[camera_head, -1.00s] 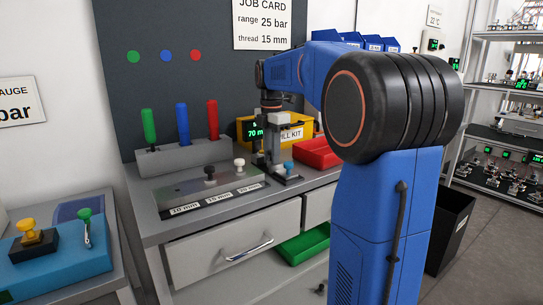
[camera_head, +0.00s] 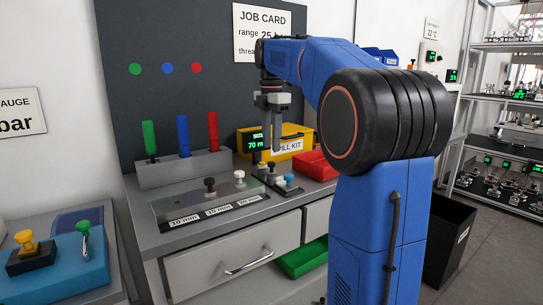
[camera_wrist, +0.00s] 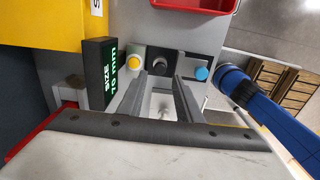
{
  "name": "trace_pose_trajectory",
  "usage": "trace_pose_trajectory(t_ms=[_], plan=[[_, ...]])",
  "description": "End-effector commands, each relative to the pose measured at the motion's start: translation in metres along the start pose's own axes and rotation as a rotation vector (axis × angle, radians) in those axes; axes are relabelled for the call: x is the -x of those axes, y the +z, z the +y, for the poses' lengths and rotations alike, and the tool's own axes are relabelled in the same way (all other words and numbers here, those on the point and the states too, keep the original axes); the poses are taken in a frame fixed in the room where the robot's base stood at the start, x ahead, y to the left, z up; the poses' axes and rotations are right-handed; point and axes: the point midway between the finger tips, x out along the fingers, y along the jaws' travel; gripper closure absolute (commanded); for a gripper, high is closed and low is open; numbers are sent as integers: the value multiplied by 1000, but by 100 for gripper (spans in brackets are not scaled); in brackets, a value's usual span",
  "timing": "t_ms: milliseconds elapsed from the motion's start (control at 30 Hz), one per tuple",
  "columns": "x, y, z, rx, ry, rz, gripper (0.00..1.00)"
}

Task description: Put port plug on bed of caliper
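The caliper shows as a dark box with a green "SIZE 70 mm" display (camera_wrist: 108,75) and a low grey bed (camera_wrist: 182,55) beside it; the bed also shows in the head view (camera_head: 279,184). A black-topped plug (camera_wrist: 160,65) stands in the middle of the bed and shows in the head view (camera_head: 271,167). I cannot tell which piece is the port plug. My gripper (camera_head: 272,146) is above the bed, fingers apart and empty.
A plate with labels (camera_head: 210,213) holds a black knob (camera_head: 210,184) and a white knob (camera_head: 239,177) to the left of the caliper. A yellow spill kit box (camera_head: 290,140) stands behind and a red bin (camera_head: 317,166) to the right. A green bin (camera_head: 303,258) is below.

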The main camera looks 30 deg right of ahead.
Motion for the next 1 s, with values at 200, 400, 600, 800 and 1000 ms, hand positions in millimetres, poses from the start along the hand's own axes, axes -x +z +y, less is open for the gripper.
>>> trace_pose_trajectory(t_ms=[200,400,600,800,1000], plan=[[24,0,0,0,1,0,68],[30,0,0,0,0,0,68],[28,-6,-6,-28,7,-2,68],[10,-37,-42,-222,59,-10,68],[-25,-76,-92,-496,132,2,68]])
